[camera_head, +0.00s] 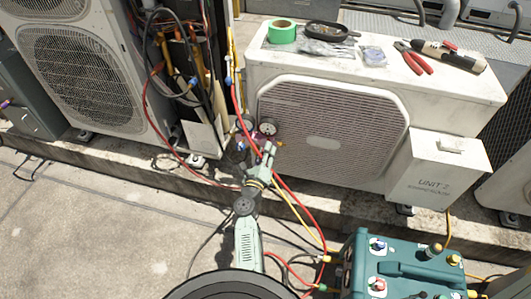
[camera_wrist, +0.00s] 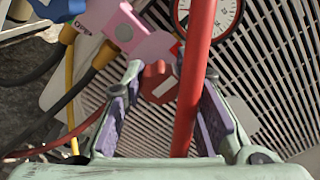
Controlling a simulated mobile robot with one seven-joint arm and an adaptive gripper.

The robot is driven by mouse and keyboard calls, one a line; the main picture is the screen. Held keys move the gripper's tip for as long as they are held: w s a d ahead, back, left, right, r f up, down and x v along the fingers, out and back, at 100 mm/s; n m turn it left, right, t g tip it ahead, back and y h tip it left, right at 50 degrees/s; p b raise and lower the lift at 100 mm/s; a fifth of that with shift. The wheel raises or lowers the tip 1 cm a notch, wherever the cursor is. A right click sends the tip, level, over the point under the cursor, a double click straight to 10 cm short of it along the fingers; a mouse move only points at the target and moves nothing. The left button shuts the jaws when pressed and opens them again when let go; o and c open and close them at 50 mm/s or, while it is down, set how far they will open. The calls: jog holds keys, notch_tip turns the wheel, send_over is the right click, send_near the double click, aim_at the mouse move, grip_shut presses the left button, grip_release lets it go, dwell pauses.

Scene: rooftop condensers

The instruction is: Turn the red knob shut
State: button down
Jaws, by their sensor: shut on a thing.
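The red knob (camera_wrist: 158,82), with a pale bar mark on its face, sits between my fingertips in the wrist view. It is on a pink manifold body (camera_wrist: 135,35) beside a pressure gauge (camera_wrist: 215,14). My gripper (camera_wrist: 172,85) is shut on the knob; its left finger lies right against it. A red hose (camera_wrist: 194,80) crosses in front and hides the knob's right side and part of the right finger's contact. In the head view my gripper (camera_head: 268,153) reaches the gauges (camera_head: 267,127) at the condenser's left edge; the knob is too small to tell there.
The white condenser unit (camera_head: 430,100) stands behind, with pliers (camera_head: 414,60) and green tape (camera_head: 282,31) on top. A teal machine (camera_head: 405,265) is at lower right. Red and yellow hoses (camera_head: 300,205) loop beside my arm. Concrete at left (camera_head: 90,220) is clear.

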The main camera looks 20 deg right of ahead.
jog(key=c, duration=1.3)
grip_release()
jog(key=shift+s, duration=0.1)
jog(key=v, duration=0.7)
jog(key=shift+s+a, duration=0.15)
jog(key=shift+a, duration=0.05)
jog(key=shift+r, duration=0.1)
